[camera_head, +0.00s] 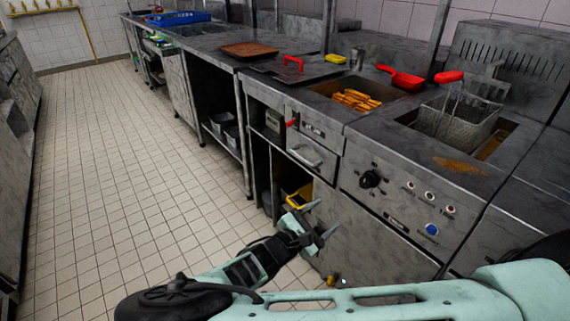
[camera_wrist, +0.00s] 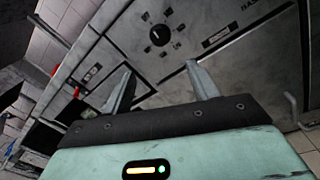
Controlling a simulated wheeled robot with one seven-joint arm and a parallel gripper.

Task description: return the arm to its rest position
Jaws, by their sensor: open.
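My gripper (camera_head: 319,219) is in front of the fryer's lower cabinet in the head view, below the height of the counter. Its two fingers are apart, with nothing between them. My pale green arm runs along the bottom of the head view, bent, with the forearm reaching up and right to the gripper. In the wrist view my gripper (camera_wrist: 158,82) is also open and empty, with the fingertips toward the cabinet front. The view there is tilted. I cannot tell the exact gap between fingertips and the panel.
The fryer front (camera_head: 385,190) with its knob (camera_head: 370,179) is close to my arm. A frying basket (camera_head: 455,122) with a red handle sits on top. Fried food (camera_head: 357,100) lies in the basin to its left. The tiled floor (camera_head: 120,200) at left is clear.

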